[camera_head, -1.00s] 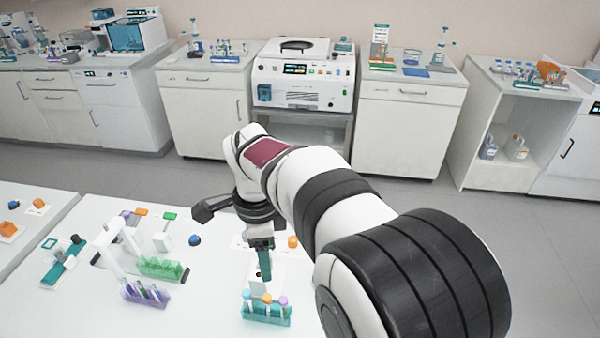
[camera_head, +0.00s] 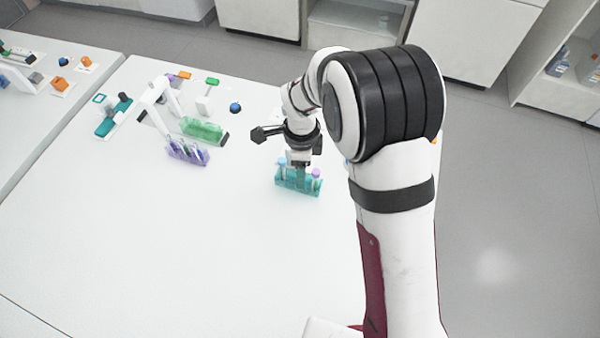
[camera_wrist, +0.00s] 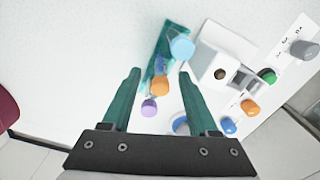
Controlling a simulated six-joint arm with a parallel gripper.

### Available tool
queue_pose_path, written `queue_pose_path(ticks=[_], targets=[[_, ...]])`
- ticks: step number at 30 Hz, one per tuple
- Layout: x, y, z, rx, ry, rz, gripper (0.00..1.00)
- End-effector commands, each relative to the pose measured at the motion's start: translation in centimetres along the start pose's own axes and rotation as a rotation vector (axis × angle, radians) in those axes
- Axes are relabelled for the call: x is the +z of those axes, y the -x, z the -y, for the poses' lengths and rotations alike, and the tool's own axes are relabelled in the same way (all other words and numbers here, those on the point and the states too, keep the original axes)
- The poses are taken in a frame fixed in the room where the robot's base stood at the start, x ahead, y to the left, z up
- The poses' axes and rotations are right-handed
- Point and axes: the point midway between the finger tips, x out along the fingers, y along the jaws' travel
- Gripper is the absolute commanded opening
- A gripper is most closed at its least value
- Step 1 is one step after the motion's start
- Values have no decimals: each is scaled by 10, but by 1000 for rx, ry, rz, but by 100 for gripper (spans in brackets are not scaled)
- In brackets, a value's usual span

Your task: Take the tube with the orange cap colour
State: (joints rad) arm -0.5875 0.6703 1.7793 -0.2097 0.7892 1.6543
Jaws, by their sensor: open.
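A teal rack (camera_head: 298,185) stands on the white table and holds three capped tubes in a row. In the wrist view the light blue cap (camera_wrist: 181,47) is at the top, the orange cap (camera_wrist: 160,86) in the middle and the purple cap (camera_wrist: 149,107) lowest. My gripper (camera_wrist: 159,73) is open and empty, with the orange cap in the gap between its teal fingers. In the head view my gripper (camera_head: 299,168) is over the middle of the rack and hides the orange cap. The purple cap (camera_head: 316,173) and light blue cap (camera_head: 282,161) show on either side.
A white block (camera_wrist: 222,62) with a dark hole is close beside the rack, with green, blue, orange and grey knobs further right. A purple rack (camera_head: 188,152) and green rack (camera_head: 202,129) stand to the left. The front of the table is clear.

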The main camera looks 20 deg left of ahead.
Motion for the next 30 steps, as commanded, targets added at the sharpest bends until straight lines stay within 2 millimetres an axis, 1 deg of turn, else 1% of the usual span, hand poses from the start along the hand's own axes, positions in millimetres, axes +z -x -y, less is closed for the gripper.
queue_pose_path(ticks=[1, 2, 3, 5, 6, 10, 17, 19, 20, 27, 30], targets=[[0, 0, 0, 0, 0, 0, 55], [0, 0, 0, 0, 0, 0, 49], [0, 0, 0, 0, 0, 0, 42], [0, 0, 0, 0, 0, 0, 31], [0, 0, 0, 0, 0, 0, 24], [0, 0, 0, 0, 0, 0, 1], [0, 1, 0, 0, 0, 0, 0], [0, 6, 1, -2, 0, 0, 0], [0, 11, 1, -4, 1, 0, 0], [0, 74, 2, -5, 0, 1, 0], [0, 92, 2, -3, 0, 0, 0]])
